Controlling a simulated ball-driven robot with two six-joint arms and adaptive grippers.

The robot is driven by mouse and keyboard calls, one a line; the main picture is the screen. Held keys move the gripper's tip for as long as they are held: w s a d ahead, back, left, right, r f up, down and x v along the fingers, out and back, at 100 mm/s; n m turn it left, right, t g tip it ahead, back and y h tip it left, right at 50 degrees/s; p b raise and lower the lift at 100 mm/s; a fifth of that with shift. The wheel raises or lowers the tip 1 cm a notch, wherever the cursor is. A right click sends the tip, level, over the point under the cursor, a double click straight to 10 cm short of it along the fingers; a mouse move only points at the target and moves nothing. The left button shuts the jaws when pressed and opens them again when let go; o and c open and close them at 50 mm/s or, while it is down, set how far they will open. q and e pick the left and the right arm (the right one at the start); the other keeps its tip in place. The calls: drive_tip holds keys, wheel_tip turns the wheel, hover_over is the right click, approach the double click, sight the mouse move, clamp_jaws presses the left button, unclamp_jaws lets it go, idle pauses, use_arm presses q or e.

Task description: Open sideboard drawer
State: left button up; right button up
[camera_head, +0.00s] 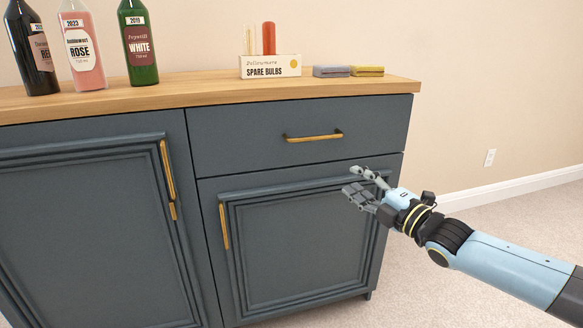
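The sideboard (92,215) is dark blue-grey with a wooden top (190,92). Its drawer (240,136) is at the upper right and looks closed, its front flush with the cabinet. A brass bar handle (313,137) runs across the drawer front. My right gripper (356,181) is in front of the door below the drawer, lower and to the right of the handle. Its fingers are spread apart with nothing between them, and it does not touch the handle. My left gripper is not in view.
Cabinet doors with upright brass handles (167,170) fill the rest of the front. Three bottles (138,42), a spare bulbs box (270,66) and two small folded items (332,71) stand on top.

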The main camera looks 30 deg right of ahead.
drive_tip(key=n+y+b, duration=0.1)
drive_tip(key=n+b, duration=0.1)
approach(318, 139)
drive_tip(key=shift+t+y, duration=0.3)
drive_tip(key=shift+t, duration=0.2)
drive_tip(key=x, duration=0.3)
drive_tip(key=b+x, duration=0.1)
drive_tip(key=x, duration=0.2)
drive_tip(key=f+b+x, duration=0.1)
drive_tip(key=x, duration=0.2)
drive_tip(key=shift+w+d+r, duration=0.1)
drive_tip(key=shift+w, duration=0.7)
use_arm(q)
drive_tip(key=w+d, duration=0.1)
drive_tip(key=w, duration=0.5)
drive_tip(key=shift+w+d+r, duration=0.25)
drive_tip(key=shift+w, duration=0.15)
use_arm(e)
clamp_jaws()
